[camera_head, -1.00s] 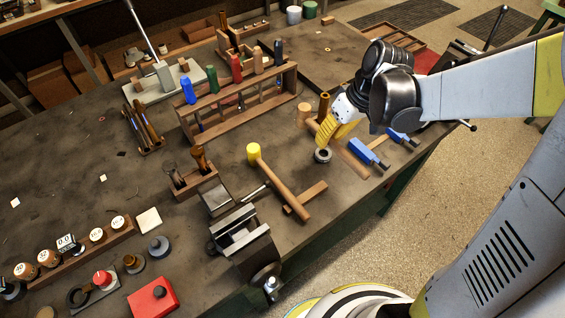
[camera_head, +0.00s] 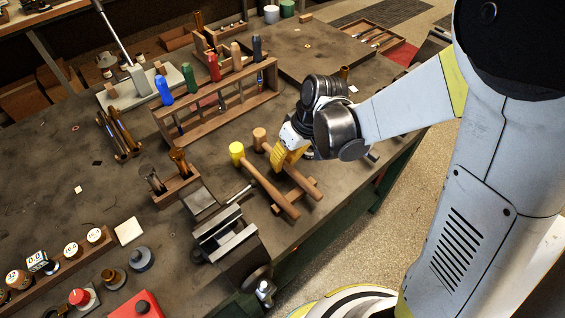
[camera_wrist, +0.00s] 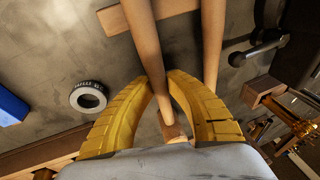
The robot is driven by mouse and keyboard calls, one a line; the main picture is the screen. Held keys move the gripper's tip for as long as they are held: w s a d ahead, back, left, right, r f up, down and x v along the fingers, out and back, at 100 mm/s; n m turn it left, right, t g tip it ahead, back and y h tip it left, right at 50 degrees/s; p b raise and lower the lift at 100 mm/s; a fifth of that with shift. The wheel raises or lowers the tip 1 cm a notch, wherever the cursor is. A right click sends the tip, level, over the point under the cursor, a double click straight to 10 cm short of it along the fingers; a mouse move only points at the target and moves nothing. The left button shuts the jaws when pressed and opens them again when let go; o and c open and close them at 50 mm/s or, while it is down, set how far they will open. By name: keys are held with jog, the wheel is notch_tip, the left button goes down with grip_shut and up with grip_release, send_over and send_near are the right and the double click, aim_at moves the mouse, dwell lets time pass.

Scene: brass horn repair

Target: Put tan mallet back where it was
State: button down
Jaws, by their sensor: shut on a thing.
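The tan mallet (camera_head: 259,138) has a tan head and a long wooden handle. In the head view it lies right of the yellow-headed mallet (camera_head: 237,151), roughly parallel to it, its handle over a wooden crossbar rest (camera_head: 309,184). My gripper (camera_head: 281,157) has its yellow fingers shut on the tan mallet's handle near the head. In the wrist view the handle (camera_wrist: 146,45) runs between the fingers (camera_wrist: 170,100), and the other mallet's handle (camera_wrist: 213,40) is to the right. The rest (camera_wrist: 113,18) shows at the top. I cannot tell whether the handle touches it.
A vise (camera_head: 228,240) stands at the front edge. A wooden tool rack (camera_head: 215,110) with colored handles is behind.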

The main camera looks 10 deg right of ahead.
jog(key=shift+f, duration=0.1)
jog(key=c, duration=1.4)
grip_release()
jog(key=p+v, duration=0.4)
jog(key=v, duration=0.8)
jog(key=shift+s+d+r+m+t+h, duration=0.6)
jog(key=shift+s+d+r+m+t, duration=0.45)
jog(key=shift+s+d+r, duration=0.55)
jog(key=shift+s+d+r+m+t+h, duration=0.6)
jog(key=shift+s+d+r+m+t, duration=0.4)
jog(key=shift+s+d+r, duration=0.55)
jog(key=shift+s+d+r+m+t+h, duration=0.6)
jog(key=shift+s+d+r+m+t, duration=0.55)
jog(key=shift+s+d, duration=0.6)
jog(key=shift+r, duration=0.15)
